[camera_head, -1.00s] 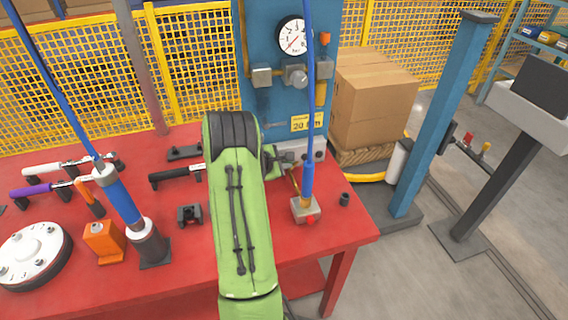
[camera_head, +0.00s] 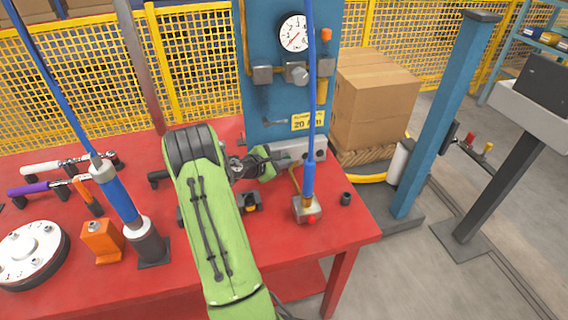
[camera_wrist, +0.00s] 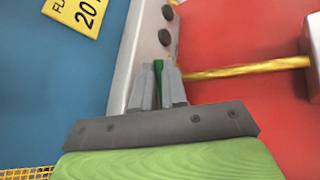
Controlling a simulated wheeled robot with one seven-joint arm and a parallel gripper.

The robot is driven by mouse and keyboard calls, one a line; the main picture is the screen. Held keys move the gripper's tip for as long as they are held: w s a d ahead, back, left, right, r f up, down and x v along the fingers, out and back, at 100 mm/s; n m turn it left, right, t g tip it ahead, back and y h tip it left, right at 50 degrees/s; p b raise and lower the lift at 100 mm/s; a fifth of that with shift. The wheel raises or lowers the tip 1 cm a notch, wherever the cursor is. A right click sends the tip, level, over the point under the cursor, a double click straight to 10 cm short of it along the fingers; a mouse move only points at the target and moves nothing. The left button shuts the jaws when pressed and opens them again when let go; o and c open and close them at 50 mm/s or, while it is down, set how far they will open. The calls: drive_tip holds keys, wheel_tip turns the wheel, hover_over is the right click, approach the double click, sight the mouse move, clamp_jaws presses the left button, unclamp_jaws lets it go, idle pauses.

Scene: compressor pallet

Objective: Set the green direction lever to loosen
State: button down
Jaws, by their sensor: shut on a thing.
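The green direction lever (camera_wrist: 159,72) shows as a narrow green piece between the two grey fingers of my gripper (camera_wrist: 160,88) in the wrist view. The fingers are shut on it, beside a pale grey housing (camera_wrist: 140,50) with two dark round knobs. In the head view my gripper (camera_head: 277,161) is at the left end of the same grey housing (camera_head: 304,149), at the foot of the blue panel. There the lever is hidden by the gripper, and any marking of its setting cannot be made out.
A yellow hose crosses near the fingers in the wrist view (camera_wrist: 240,70). A black fixture (camera_head: 248,201) sits below my wrist. The red table's (camera_head: 345,225) right front corner is clear.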

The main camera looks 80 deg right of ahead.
drive_tip(key=shift+w+a+r+n+g+h+b, duration=0.25)
drive_tip(key=shift+w+r+n+g+h+b, duration=0.15)
drive_tip(key=shift+g+h, duration=0.35)
drive_tip(key=shift+w+a+r+n+g+h+b, duration=0.3)
drive_tip(key=shift+n+g+h, duration=0.25)
drive_tip(key=shift+h, duration=0.3)
drive_tip(key=shift+w+d, duration=0.1)
drive_tip(key=c, duration=1.4)
unclamp_jaws()
drive_tip(key=shift+c, duration=0.2)
